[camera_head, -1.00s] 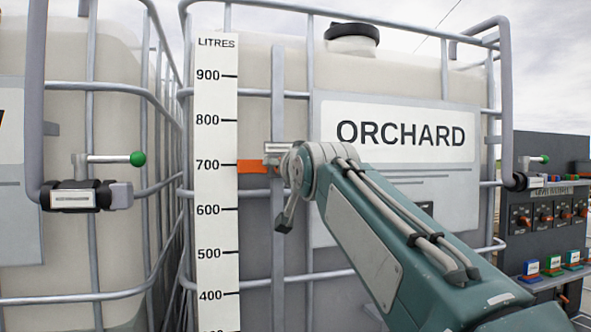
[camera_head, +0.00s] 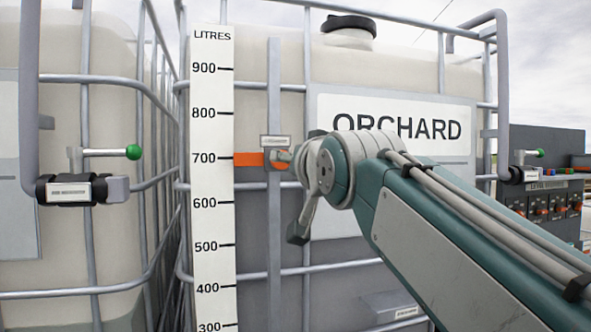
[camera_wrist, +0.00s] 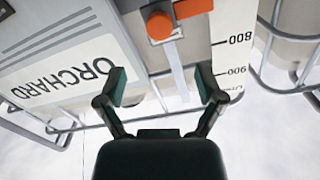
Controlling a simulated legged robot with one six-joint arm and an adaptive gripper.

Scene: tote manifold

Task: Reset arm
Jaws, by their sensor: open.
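My gripper (camera_wrist: 162,88) is open and empty in the wrist view, its two dark green-padded fingers spread wide. Beyond them are an orange pointer (camera_wrist: 194,8) and a round orange knob (camera_wrist: 160,26) on a grey upright rail (camera_wrist: 174,70). The fingers appear apart from the knob. In the head view my teal and grey arm reaches in from the lower right, and its wrist hides most of my gripper. The orange pointer (camera_head: 248,159) lies at about 700 on the white litres scale (camera_head: 213,270). The knob there is partly visible beside my arm.
The ORCHARD tank (camera_head: 390,75) in its metal cage stands behind my arm. Another caged tank (camera_head: 100,240) with a green-tipped valve handle (camera_head: 133,152) stands at left. A dark control panel (camera_head: 545,190) and another green-tipped valve (camera_head: 539,153) are at right.

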